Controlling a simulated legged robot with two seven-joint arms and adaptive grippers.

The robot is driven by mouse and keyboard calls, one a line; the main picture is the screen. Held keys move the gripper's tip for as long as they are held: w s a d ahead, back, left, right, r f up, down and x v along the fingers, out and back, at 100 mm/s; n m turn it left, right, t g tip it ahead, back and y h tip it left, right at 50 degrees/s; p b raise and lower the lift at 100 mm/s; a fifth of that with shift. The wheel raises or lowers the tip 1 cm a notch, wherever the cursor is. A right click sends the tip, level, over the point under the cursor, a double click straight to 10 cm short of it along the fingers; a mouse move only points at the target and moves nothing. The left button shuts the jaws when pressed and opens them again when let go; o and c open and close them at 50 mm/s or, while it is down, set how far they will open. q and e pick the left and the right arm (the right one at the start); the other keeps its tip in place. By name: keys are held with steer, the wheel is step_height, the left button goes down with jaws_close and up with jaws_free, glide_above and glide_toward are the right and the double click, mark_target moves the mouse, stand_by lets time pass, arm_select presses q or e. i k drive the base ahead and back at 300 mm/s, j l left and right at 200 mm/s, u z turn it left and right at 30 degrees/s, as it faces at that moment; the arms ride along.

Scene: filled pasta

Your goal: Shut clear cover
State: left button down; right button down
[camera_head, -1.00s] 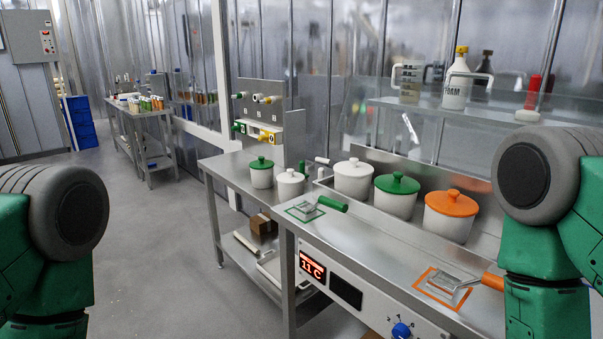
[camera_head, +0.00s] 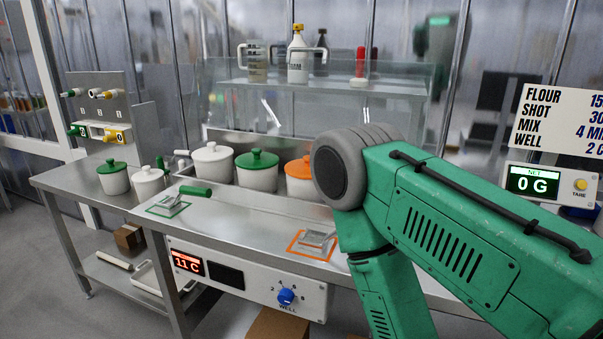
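A clear panel (camera_head: 320,118), which looks like the clear cover, stands raised behind the row of pots at the back of the steel counter (camera_head: 240,222). In front of it stand a white-lidded pot (camera_head: 213,165), a green-lidded pot (camera_head: 257,171) and an orange-lidded pot (camera_head: 299,178), partly hidden by my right arm. My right arm crosses the right half of the view, but its gripper is not in view. My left arm and gripper are out of view.
A green-handled tool (camera_head: 178,199) and a scraper-like tool (camera_head: 317,239) lie on outlined squares on the counter. Bottles stand on a shelf (camera_head: 310,87) behind. A scale display (camera_head: 533,183) is at the right. Two more pots are at the left.

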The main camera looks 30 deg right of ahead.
mark_target(315, 50)
steer(key=z, duration=0.8)
